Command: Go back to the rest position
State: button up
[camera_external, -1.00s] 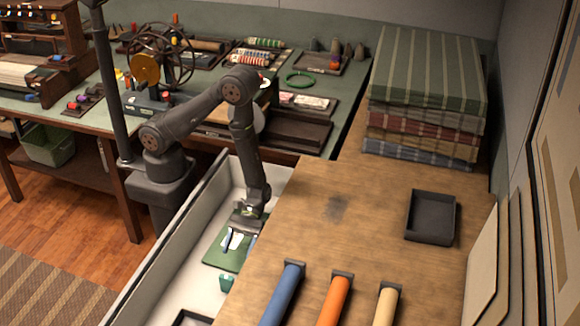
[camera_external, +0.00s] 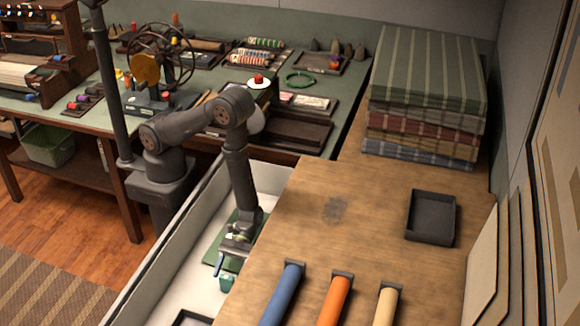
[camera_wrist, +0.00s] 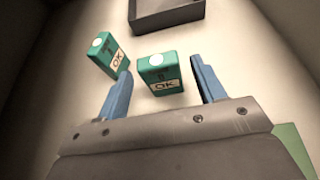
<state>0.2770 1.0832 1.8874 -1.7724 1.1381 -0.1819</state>
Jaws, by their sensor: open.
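My gripper (camera_external: 225,260) is low inside the white-walled bin, pointing down past the near end of a green mat (camera_external: 223,228). In the wrist view my gripper (camera_wrist: 162,68) has its two blue fingers wide apart. A green box marked OK (camera_wrist: 160,76) lies beyond the gap between the fingertips, with nothing clearly gripped. A second green OK box (camera_wrist: 108,57) lies to its left, close to the left fingertip; I cannot tell if they touch. One green box (camera_external: 227,282) shows just below the gripper in the external view.
A dark tray (camera_wrist: 180,15) lies in the bin beyond the boxes. The bin's white wall (camera_external: 150,262) rises on the left. The wooden tabletop (camera_external: 300,225) borders the bin on the right, with coloured rolls (camera_external: 333,300), a black tray (camera_external: 431,218) and folded cloths (camera_external: 425,75).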

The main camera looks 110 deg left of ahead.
jog(key=s+d+r, duration=0.5)
jog(key=s+r, duration=0.6)
jog(key=s+a+m+g+y, duration=0.2)
jog(key=a+m+g+y, duration=0.5)
jog(key=a+m+g, duration=0.3)
jog(key=shift+r+m+g, duration=0.15)
jog(key=shift+m+g, duration=0.75)
jog(key=shift+m, duration=0.2)
jog(key=shift+s, duration=0.1)
